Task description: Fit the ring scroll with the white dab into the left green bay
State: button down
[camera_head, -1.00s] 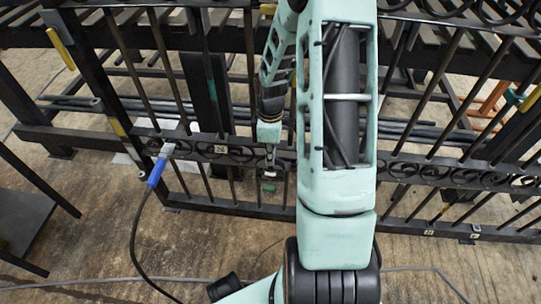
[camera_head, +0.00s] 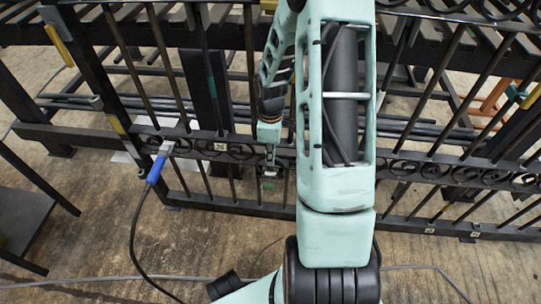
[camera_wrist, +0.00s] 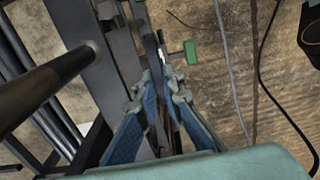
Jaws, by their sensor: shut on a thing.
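My gripper (camera_wrist: 165,85) is shut on a thin dark piece, seen edge-on between the blue-grey fingers in the wrist view. A white mark shows on it near the fingertips, so I take it as the ring scroll (camera_wrist: 153,45). Its ring shape is not visible. A green tab (camera_wrist: 190,52) sticks out just right of the fingertips, and another green mark (camera_wrist: 139,10) shows farther up. In the head view my gripper (camera_head: 269,170) is at the gate's scroll band, just left of my arm. The held piece and the bay are too small and hidden there to tell whether they touch.
The black gate (camera_head: 236,206) with upright bars and a scroll band spans the view. A blue-handled tool (camera_head: 156,170) with a black cable is at the gate on the left. A dark table (camera_head: 22,225) stands far left. The wooden floor in front is mostly clear.

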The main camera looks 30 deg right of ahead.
jog(key=c, duration=2)
grip_release()
jog(key=shift+r, duration=3.75)
